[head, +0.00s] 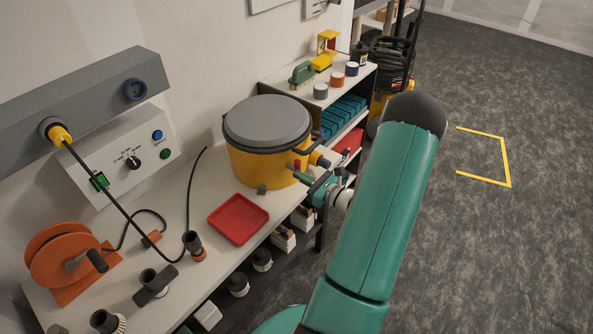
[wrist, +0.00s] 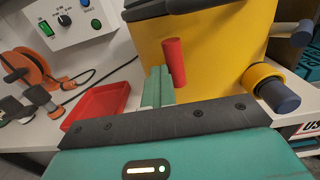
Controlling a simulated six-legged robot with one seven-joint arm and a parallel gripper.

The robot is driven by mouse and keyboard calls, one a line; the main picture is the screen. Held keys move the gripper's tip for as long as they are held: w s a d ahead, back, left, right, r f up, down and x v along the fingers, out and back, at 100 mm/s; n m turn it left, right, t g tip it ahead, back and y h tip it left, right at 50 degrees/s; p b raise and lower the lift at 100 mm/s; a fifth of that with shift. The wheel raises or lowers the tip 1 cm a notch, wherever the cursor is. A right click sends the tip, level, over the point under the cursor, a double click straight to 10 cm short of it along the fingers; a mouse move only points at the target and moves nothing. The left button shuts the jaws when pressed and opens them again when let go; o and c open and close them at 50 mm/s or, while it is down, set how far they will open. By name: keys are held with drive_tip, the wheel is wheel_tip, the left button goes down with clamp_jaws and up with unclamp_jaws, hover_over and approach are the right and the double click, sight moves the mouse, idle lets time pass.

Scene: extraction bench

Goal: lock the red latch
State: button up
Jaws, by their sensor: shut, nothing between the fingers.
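The red latch (wrist: 174,62) is a short red cylinder on the front of the yellow canister (wrist: 205,55), standing nearly upright with a slight tilt in the wrist view. In the head view the latch (head: 297,165) shows small at the front of the yellow canister (head: 262,160), which has a grey lid. My gripper (wrist: 158,85) is shut and empty, its green fingertips close beside the latch on its left. I cannot tell whether they touch it. In the head view my gripper (head: 308,180) is partly hidden at the canister's front.
A hose port (wrist: 272,88) juts from the canister right of the latch. A red tray (head: 238,219) lies on the bench left of my gripper. An orange cable reel (head: 66,262) and a grey control box (head: 125,150) stand farther left. The floor to the right is open.

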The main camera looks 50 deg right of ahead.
drive_tip(key=shift+o, duration=0.4)
drive_tip(key=shift+s+d+f+h, duration=0.1)
drive_tip(key=shift+s+d+h, duration=0.4)
drive_tip(key=shift+s+d+f, duration=0.1)
drive_tip(key=shift+s+d, duration=0.1)
drive_tip(key=shift+s, duration=0.05)
drive_tip(key=o, duration=0.8)
drive_tip(key=shift+s+d, duration=0.1)
drive_tip(key=shift+s, duration=0.15)
drive_tip(key=o, duration=0.4)
drive_tip(key=shift+s+a, duration=0.1)
drive_tip(key=shift+a, duration=0.15)
drive_tip(key=shift+o, duration=0.2)
drive_tip(key=s, duration=1)
drive_tip(key=shift+s+y, duration=0.15)
drive_tip(key=shift+y, duration=0.15)
drive_tip(key=shift+d, duration=0.1)
